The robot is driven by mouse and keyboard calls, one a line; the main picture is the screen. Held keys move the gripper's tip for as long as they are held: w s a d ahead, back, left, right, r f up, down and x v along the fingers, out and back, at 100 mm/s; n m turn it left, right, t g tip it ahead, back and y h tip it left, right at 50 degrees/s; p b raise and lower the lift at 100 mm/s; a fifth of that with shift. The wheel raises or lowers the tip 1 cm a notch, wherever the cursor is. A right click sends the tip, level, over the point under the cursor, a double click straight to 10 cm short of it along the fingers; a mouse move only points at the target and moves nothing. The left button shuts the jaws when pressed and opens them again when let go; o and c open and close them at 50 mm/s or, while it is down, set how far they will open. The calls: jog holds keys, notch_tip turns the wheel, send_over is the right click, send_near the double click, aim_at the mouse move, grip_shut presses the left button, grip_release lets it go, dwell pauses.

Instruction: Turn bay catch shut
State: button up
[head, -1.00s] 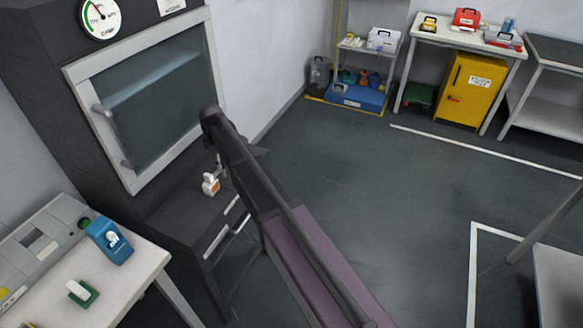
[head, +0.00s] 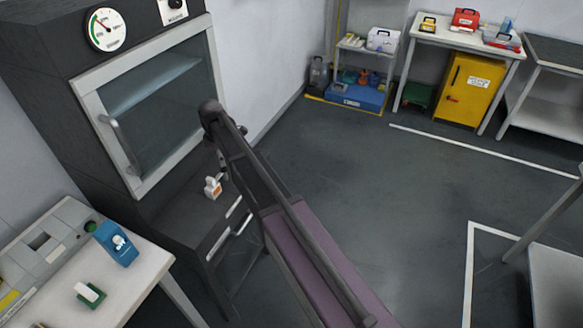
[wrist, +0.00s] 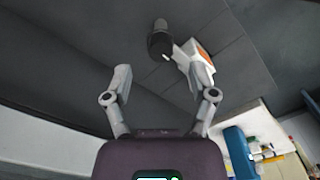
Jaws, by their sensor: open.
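A small white and orange piece (head: 213,188) sits on the dark ledge below the glass-fronted door of the black cabinet (head: 50,110). It looks like the catch, but I cannot be sure. In the wrist view the white and orange piece (wrist: 197,62) shows beyond the right finger, beside a dark round knob (wrist: 160,42) with a paler stem. My gripper (wrist: 161,82) is open, with nothing visible between its fingers. The knob lies ahead of the gap between them. Contact of the right finger with the white piece cannot be told. In the head view my arm hides most of the gripper.
The glass door (head: 155,105) looks closed, with a bar handle (head: 120,145) at its left. A white bench (head: 140,285) at lower left holds a blue device (head: 116,243) and a green and white item (head: 89,293). Open floor (head: 390,210) lies to the right.

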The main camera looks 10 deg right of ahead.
jog(key=shift+r+p, duration=4.8)
jog(key=shift+r, duration=0.35)
jog(key=s+d+f+m+b, duration=0.2)
jog(key=s+d+m, duration=1.4)
jog(key=s+d, duration=0.4)
jog(key=shift+s+d, duration=0.2)
jog(key=shift+s, duration=0.35)
jog(key=shift+s+d+m, duration=0.4)
jog(key=shift+s+m, duration=0.15)
jog(key=shift+s, duration=0.25)
jog(key=shift+s+d+m, duration=0.45)
jog(key=shift+s+m, duration=0.15)
jog(key=shift+s, duration=0.2)
jog(key=shift+s+d+m, duration=0.4)
jog(key=shift+s+m, duration=0.15)
jog(key=shift+s, duration=0.25)
